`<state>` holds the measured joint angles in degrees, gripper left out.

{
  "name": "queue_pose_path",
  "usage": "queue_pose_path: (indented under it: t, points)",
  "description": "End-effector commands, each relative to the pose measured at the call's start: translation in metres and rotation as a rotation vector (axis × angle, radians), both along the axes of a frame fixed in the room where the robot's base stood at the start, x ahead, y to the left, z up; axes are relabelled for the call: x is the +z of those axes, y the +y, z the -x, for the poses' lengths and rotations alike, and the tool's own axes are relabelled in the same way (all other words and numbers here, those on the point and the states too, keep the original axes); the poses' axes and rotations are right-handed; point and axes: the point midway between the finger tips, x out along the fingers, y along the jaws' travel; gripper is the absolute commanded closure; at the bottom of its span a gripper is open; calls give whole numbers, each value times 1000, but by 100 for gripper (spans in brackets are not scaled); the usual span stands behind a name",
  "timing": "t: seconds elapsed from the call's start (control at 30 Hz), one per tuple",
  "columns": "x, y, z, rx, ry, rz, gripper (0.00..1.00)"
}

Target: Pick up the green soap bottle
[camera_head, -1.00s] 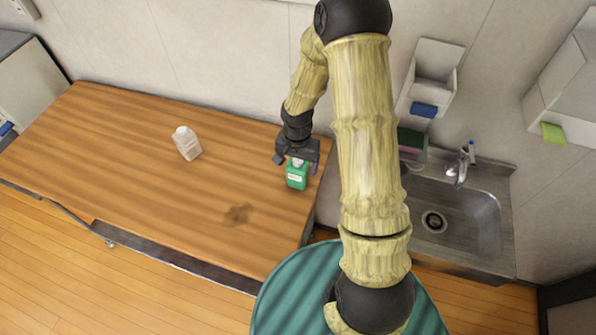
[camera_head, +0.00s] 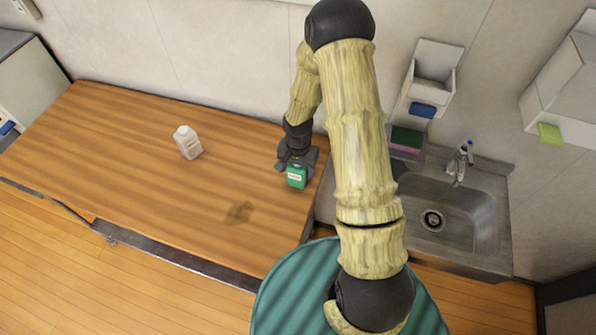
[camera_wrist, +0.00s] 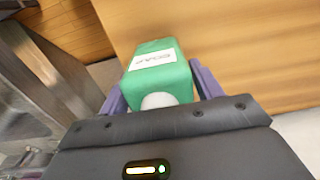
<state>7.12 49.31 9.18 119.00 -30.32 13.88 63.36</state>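The green soap bottle (camera_head: 297,178) stands on the wooden counter near its right end. It has a white label, and its top is hidden under my gripper in the head view. In the wrist view the bottle (camera_wrist: 158,75) lies between the two purple fingers of my gripper (camera_wrist: 160,90), with its pale round top close to the dark palm. One finger is on each side, close against the bottle's sides. I cannot tell whether they touch or press on it. In the head view my gripper (camera_head: 297,168) is low over the bottle from behind.
A metal sink (camera_head: 460,215) and sponges (camera_head: 406,140) are to the right. The wall is close behind my arm.

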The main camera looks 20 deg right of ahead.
Motion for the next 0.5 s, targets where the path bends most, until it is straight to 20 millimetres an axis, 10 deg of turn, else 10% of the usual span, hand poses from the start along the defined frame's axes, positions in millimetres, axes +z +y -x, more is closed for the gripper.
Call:
queue_pose_path:
  t: [0.2,0.5]
  points:
    - [0,0,0,0,-1,1,76]
    - [3,0,-1,-1,-1,0,76]
